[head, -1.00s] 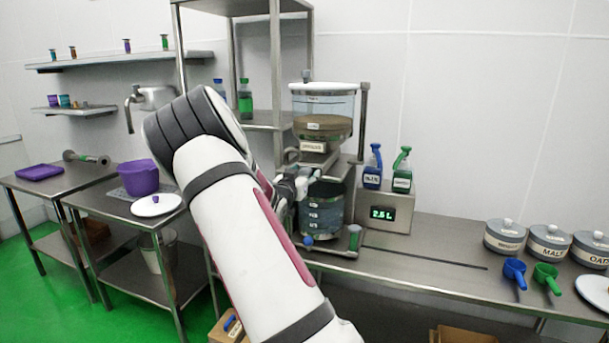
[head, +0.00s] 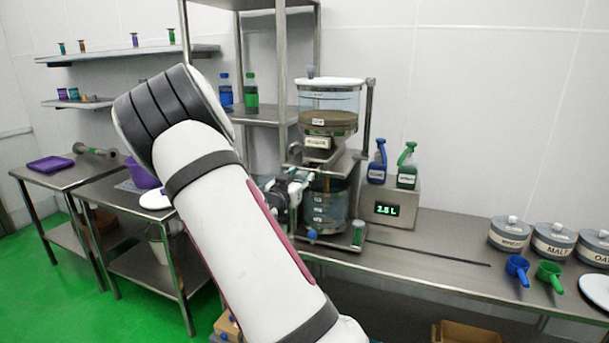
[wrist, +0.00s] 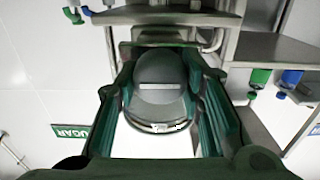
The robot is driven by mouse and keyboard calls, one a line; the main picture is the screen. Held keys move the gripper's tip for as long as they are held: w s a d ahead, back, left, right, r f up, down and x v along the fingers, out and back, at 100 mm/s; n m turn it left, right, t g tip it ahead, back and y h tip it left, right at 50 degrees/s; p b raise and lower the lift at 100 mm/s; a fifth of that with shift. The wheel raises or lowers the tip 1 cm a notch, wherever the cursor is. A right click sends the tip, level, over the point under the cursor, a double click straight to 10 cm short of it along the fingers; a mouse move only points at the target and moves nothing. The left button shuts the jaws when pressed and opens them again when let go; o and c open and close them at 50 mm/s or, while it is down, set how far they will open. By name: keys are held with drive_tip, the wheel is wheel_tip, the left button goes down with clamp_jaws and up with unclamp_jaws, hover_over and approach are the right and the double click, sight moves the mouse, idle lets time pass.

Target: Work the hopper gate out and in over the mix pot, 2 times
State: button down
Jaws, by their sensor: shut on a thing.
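The clear hopper (head: 330,97) with a white lid and brown contents stands at the back of the bench. The clear mix pot (head: 327,208) with white labels is below it, partly hidden by my gripper. A metal plate at the hopper gate (head: 338,163) shows between them. My gripper (head: 288,191) is left of the pot. In the wrist view, the fingers (wrist: 160,95) are shut around a dark rounded piece (wrist: 160,72), which I take to be the gate's handle. The gate's exact position is hard to tell.
A display box (head: 389,207) with blue and green spray bottles on it stands right of the pot. Labelled canisters (head: 509,234), a blue scoop (head: 516,267) and a green scoop (head: 549,273) are further right. A metal rack post (head: 281,60) is close left of the hopper.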

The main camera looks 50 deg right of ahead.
drive_tip(key=shift+a+f, duration=0.1)
drive_tip(key=c, duration=1.1)
unclamp_jaws()
drive_tip(key=shift+s+a, duration=0.1)
drive_tip(key=v, duration=1.2)
